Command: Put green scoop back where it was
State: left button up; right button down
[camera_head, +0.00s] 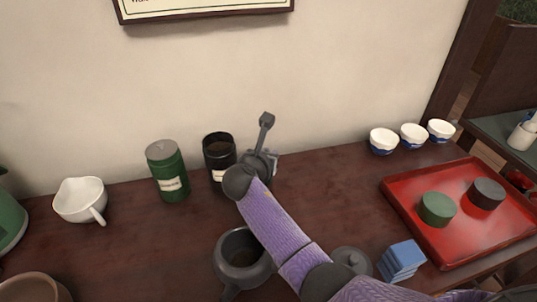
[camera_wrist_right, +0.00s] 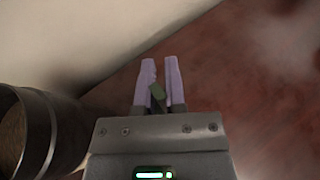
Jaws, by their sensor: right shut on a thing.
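My right gripper (camera_head: 262,163) is shut on a scoop (camera_head: 266,122), just right of the black canister and above the counter. The scoop looks grey-green and stands up from the fingers, its wider end at the top. In the right wrist view a dark green piece of the scoop (camera_wrist_right: 157,97) shows between the purple fingers (camera_wrist_right: 160,75). The black canister (camera_head: 218,153) is open, with dark contents. It also shows at the left of the right wrist view (camera_wrist_right: 60,130). A green canister (camera_head: 169,172) with a grey top stands to its left. My left gripper is not in view.
A white pouring bowl (camera_head: 80,200) stands at left. A grey teapot (camera_head: 232,268) and a grey lid (camera_head: 350,260) flank my right arm. Blue cloths (camera_head: 402,257) lie beside a red tray (camera_head: 470,238) with two round lids. Three white cups (camera_head: 413,136) stand by the wall.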

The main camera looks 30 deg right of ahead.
jog(key=c, duration=0.7)
grip_release()
jog(key=shift+c, duration=0.2)
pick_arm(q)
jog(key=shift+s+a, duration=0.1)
pick_arm(e)
jog(key=shift+o, duration=0.2)
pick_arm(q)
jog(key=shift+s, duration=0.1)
pick_arm(e)
jog(key=shift+r, duration=0.2)
pick_arm(q)
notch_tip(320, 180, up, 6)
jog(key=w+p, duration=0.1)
jog(key=p, duration=0.5)
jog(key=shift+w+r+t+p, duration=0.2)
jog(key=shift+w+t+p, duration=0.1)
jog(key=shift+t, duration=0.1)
pick_arm(e)
jog(key=v, duration=1.2)
jog(key=shift+f, duration=0.1)
